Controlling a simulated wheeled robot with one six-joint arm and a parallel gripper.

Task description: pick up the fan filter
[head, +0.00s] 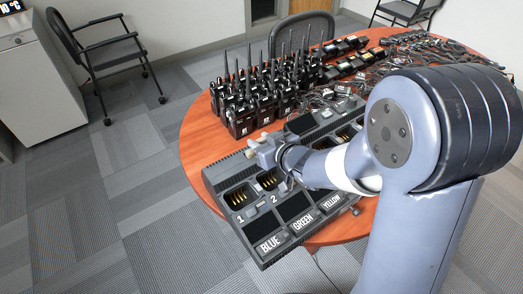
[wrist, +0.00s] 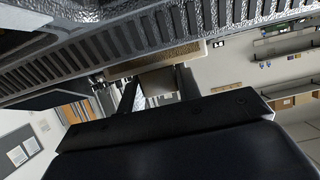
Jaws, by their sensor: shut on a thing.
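My gripper (head: 264,150) is at the back edge of a black multi-slot charger (head: 225,172) on the round table in the head view. In the wrist view the two dark fingers of my gripper (wrist: 157,88) stand on either side of a small flat grey-brown piece, which looks like the fan filter (wrist: 157,81). The gripper is shut on it. A brown grainy strip (wrist: 160,57) lies just beyond, next to the ribbed dark casing. In the head view my gripper and arm hide the filter.
Several upright black radios (head: 262,98) stand close behind the charger. Cables and small devices cover the back of the wooden table (head: 196,128). A second charger section lies partly behind my arm. A chair (head: 100,50) and grey cabinet (head: 35,75) stand left; the carpet between is clear.

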